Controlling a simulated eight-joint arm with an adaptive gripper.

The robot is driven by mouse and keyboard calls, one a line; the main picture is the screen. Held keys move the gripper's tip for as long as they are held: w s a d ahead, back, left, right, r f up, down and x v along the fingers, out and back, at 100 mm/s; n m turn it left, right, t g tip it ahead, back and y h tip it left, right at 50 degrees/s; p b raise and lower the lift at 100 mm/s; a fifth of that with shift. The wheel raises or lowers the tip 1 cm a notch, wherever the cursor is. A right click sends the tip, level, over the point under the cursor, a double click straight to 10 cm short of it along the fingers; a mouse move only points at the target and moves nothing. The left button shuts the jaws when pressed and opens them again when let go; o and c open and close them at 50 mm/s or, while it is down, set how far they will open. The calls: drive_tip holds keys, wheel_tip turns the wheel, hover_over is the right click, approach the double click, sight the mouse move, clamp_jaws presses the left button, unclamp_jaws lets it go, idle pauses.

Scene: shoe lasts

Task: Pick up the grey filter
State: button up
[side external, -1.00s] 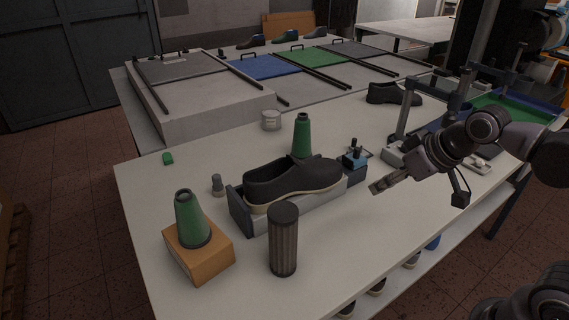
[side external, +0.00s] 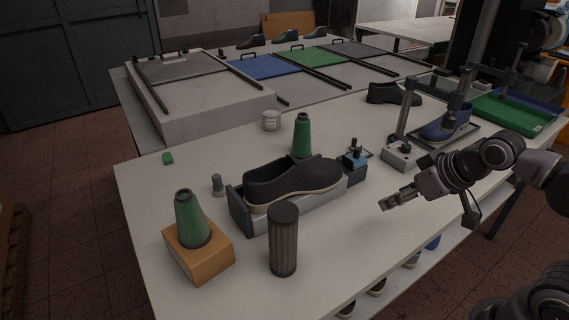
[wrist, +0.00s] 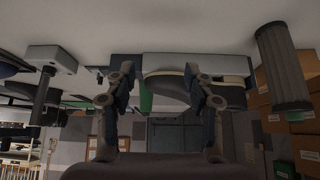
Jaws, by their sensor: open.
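The grey filter (side external: 283,240) is a dark grey ribbed cylinder standing upright near the front edge of the table, in front of the shoe. In the wrist view the filter (wrist: 281,68) shows at the right, outside the space between the fingers. My gripper (side external: 382,204) is open and empty above the table, well to the right of the filter. In the wrist view the open fingers (wrist: 163,82) have the shoe and its stand behind them.
A dark shoe (side external: 290,182) rests on a grey stand just behind the filter. A green cone on an orange block (side external: 200,256) stands left of it. A blue device (side external: 354,166) is behind the gripper. The table between gripper and filter is clear.

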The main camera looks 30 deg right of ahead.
drive_tip(key=shift+o, duration=1.4)
drive_tip(key=n+g, duration=0.7)
drive_tip(key=n, duration=1)
approach(284, 228)
drive_tip(key=w+d+f, duration=0.2)
drive_tip(key=shift+w+d+f, duration=0.2)
drive_tip(key=shift+d+f, duration=0.1)
drive_tip(key=shift+a+n, duration=0.3)
drive_tip(key=shift+f, duration=0.3)
drive_tip(key=shift+w+a+f, duration=0.1)
drive_tip(key=shift+f, duration=2.45)
drive_tip(key=shift+a+f, duration=0.1)
drive_tip(key=shift+f, duration=2.45)
